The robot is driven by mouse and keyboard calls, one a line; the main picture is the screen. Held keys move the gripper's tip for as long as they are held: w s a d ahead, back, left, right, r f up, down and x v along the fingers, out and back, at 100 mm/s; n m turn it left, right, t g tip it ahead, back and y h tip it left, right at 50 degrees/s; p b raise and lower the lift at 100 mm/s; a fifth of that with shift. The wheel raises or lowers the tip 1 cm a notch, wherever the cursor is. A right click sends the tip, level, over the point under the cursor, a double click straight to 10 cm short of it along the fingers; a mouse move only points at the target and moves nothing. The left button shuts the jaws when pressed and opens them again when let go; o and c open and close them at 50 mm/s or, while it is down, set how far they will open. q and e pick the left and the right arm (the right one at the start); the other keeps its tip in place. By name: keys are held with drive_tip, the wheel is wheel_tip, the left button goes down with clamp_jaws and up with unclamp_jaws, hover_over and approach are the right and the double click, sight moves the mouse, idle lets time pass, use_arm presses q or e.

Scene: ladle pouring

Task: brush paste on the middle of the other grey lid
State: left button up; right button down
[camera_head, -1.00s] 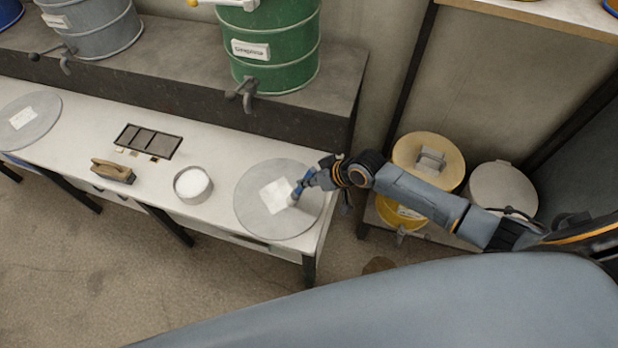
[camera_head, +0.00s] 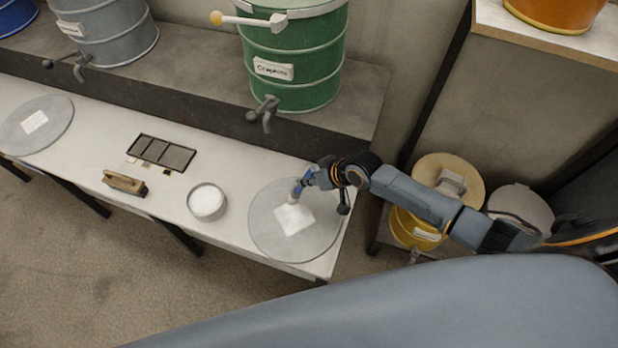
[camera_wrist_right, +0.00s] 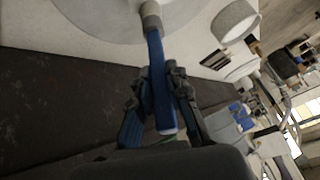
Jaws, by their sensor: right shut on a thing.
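The near grey lid (camera_head: 324,238) lies flat at the right end of the white bench. A white square patch (camera_head: 294,220) is on its middle. My right gripper (camera_head: 311,179) is shut on a blue-handled brush (camera_wrist_right: 160,85), over the lid's upper edge. The brush tip is at the patch's upper edge; I cannot tell whether it touches. The wrist view shows the handle between both fingers and the grey collar over the lid (camera_wrist_right: 90,22). Another grey lid (camera_head: 57,128) with a white patch (camera_head: 34,122) lies at the far left. My left gripper is out of view.
A round tub of white paste (camera_head: 207,203) stands left of the near lid. A dark sectioned tray (camera_head: 161,153) and a wooden-handled tool (camera_head: 125,183) lie farther left. A green drum (camera_head: 294,60) with a tap stands on the raised ledge behind.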

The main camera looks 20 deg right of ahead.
sight(308, 170)
drive_tip(key=shift+w+a+r+p, duration=0.1)
drive_tip(key=shift+w+r+p, duration=0.5)
drive_tip(key=shift+r+p, duration=0.25)
drive_tip(key=r+p, duration=0.1)
drive_tip(key=r, duration=0.1)
drive_tip(key=s+r+p, duration=0.1)
drive_tip(key=r, duration=0.1)
drive_tip(key=shift+p, duration=0.35)
drive_tip(key=shift+w+r+p, duration=0.15)
drive_tip(key=shift+r+p, duration=0.2)
drive_tip(key=shift+w+r+p, duration=0.1)
drive_tip(key=shift+r+p, duration=0.55)
drive_tip(key=shift+p, duration=0.05)
drive_tip(key=shift+r+p, duration=0.3)
drive_tip(key=shift+r, duration=0.15)
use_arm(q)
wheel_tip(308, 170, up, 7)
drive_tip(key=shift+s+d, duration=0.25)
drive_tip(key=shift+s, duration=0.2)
use_arm(e)
drive_tip(key=shift+f, duration=0.1)
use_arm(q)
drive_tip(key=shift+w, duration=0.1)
